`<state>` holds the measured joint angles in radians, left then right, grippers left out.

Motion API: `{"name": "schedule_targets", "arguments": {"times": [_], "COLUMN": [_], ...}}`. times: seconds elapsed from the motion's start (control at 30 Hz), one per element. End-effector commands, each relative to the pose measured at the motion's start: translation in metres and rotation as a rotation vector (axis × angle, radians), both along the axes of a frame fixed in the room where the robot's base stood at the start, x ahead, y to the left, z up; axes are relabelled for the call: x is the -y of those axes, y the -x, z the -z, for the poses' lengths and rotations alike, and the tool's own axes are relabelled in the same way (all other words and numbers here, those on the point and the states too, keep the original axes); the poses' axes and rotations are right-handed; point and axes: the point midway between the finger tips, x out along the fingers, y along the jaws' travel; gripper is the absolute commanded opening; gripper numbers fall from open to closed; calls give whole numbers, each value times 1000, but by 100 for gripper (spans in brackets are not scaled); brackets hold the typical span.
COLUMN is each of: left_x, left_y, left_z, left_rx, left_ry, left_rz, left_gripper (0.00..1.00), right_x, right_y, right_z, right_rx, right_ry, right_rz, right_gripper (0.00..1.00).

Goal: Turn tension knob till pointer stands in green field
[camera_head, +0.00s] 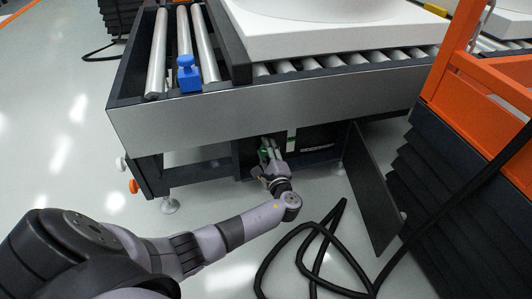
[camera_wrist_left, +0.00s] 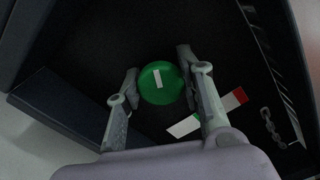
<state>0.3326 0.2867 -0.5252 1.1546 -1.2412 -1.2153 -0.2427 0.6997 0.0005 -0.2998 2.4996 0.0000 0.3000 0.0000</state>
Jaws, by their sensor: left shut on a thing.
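The tension knob (camera_wrist_left: 160,83) is a round green knob with a white line on its face. In the left wrist view it sits between the fingers of my left gripper (camera_wrist_left: 158,88), which is shut on it. In the head view my left gripper (camera_head: 268,158) reaches into the open compartment under the conveyor, with a bit of green at its fingertips. A scale strip (camera_wrist_left: 184,126) with white, a little green and a red end (camera_wrist_left: 240,96) lies right of the knob, partly hidden by the right finger. I cannot make out the pointer. My right gripper is not in view.
The roller conveyor (camera_head: 200,125) stands above the compartment. An open dark door panel (camera_head: 374,190) hangs to the right. A black cable (camera_head: 300,228) loops on the floor near my left arm. A chain (camera_wrist_left: 270,126) lies right of the strip.

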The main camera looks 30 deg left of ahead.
Motion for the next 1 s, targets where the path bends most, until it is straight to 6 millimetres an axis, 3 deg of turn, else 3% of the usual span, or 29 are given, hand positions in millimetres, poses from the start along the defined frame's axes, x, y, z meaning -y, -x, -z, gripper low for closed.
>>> {"name": "schedule_targets", "arguments": {"times": [0.3, 0.87, 0.9, 1.0], "left_x": [0, 0, 0, 0], "left_y": [1, 1, 1, 1], "left_z": [2, 2, 2, 2], "left_rx": [103, 126, 126, 126], "left_ry": [89, 110, 110, 109], "left_rz": [-1, -3, -3, -2], "left_gripper": [7, 7, 35, 42], "right_x": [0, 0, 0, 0], "right_y": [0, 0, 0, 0], "right_z": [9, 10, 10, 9], "right_rx": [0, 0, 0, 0], "right_ry": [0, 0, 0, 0], "right_rz": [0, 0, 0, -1], "right_gripper": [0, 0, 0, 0]}}
